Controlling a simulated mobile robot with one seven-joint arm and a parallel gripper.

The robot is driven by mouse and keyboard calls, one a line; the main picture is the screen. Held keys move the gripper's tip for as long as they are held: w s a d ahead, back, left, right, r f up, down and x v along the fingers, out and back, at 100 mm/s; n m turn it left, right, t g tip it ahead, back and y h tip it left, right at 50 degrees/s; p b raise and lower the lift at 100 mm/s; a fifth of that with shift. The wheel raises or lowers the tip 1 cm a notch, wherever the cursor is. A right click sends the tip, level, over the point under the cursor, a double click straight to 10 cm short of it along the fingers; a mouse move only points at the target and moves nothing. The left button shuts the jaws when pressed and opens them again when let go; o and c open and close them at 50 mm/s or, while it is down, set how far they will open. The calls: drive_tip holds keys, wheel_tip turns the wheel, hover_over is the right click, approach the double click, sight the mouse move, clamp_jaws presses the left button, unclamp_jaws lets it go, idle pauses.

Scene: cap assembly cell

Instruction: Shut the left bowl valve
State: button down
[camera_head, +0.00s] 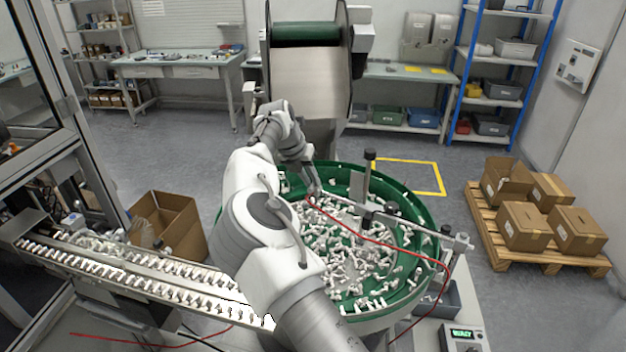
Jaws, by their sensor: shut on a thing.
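The green feeder bowl (425,207) stands in the middle, filled with small white-and-grey parts. My arm reaches over its left side, and my gripper (315,194) points down inside the bowl's back left part. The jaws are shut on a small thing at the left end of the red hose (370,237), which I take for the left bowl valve. The valve's body and handle are too small and too covered by the fingers to make out, so its position cannot be told. A metal crossbar with fittings (460,242) spans the bowl's right side.
A black-topped post (370,155) rises close to the right of my gripper. A large hopper (310,80) stands behind the bowl. A conveyor track (130,272) runs at the left, with an open carton (175,222) behind it. Boxes on a pallet (500,260) stand at the right.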

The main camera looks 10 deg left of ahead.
drive_tip(key=shift+w+a+m+g+h, duration=0.1)
drive_tip(key=shift+a+m+g+h, duration=0.2)
drive_tip(key=shift+m, duration=0.7)
drive_tip(key=c, duration=0.8)
unclamp_jaws()
drive_tip(key=v, duration=1.2)
